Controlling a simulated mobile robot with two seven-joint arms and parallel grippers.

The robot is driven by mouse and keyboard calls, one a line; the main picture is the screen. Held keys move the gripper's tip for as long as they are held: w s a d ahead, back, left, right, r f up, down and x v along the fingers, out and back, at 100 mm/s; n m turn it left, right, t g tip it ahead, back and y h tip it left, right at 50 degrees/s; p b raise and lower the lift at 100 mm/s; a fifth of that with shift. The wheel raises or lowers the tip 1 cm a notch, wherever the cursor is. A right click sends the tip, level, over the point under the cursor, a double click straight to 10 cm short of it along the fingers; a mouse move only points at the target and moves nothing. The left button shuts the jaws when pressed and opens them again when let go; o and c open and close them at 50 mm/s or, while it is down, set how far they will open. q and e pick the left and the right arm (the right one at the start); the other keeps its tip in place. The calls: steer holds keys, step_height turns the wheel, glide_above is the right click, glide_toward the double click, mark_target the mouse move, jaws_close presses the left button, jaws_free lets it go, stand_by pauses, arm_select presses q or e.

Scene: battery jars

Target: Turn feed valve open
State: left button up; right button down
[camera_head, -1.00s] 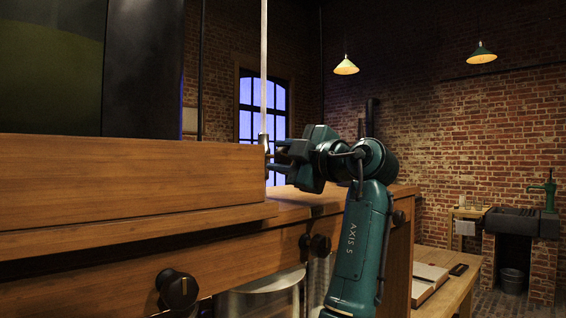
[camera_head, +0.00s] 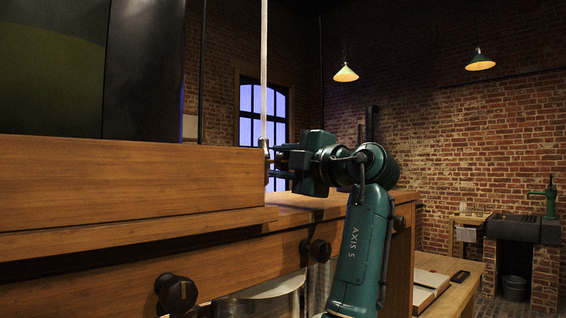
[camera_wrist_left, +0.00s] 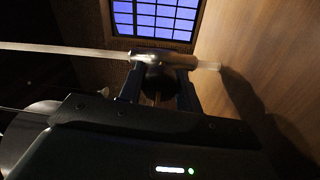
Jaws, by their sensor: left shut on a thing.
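The feed valve (camera_head: 263,142) is a small metal fitting on a thin pale vertical tube (camera_head: 263,70), at the right end of the wooden cabinet. In the left wrist view the valve (camera_wrist_left: 152,58) sits across the tube, with a dark rounded handle (camera_wrist_left: 158,80) below it. My left gripper (camera_head: 274,161) reaches the valve from the right. In the left wrist view the two fingers of the left gripper (camera_wrist_left: 159,88) are on either side of the dark handle, shut on it. The handle's exact angle is hard to tell. My right gripper is not in view.
The wooden cabinet wall (camera_head: 130,185) stands close to the left of the valve. Black knobs (camera_head: 176,293) stick out of the lower front. A low bench with an open book (camera_head: 428,287) is at right. A sink (camera_head: 522,226) stands against the far brick wall.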

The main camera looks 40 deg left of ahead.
arm_select(q)
steer(key=o, duration=1)
steer(key=shift+c, duration=0.2)
steer(key=s+d+b, duration=0.1)
steer(key=d+b, duration=0.1)
steer(key=d, duration=1.1)
steer(key=shift+f, duration=0.4)
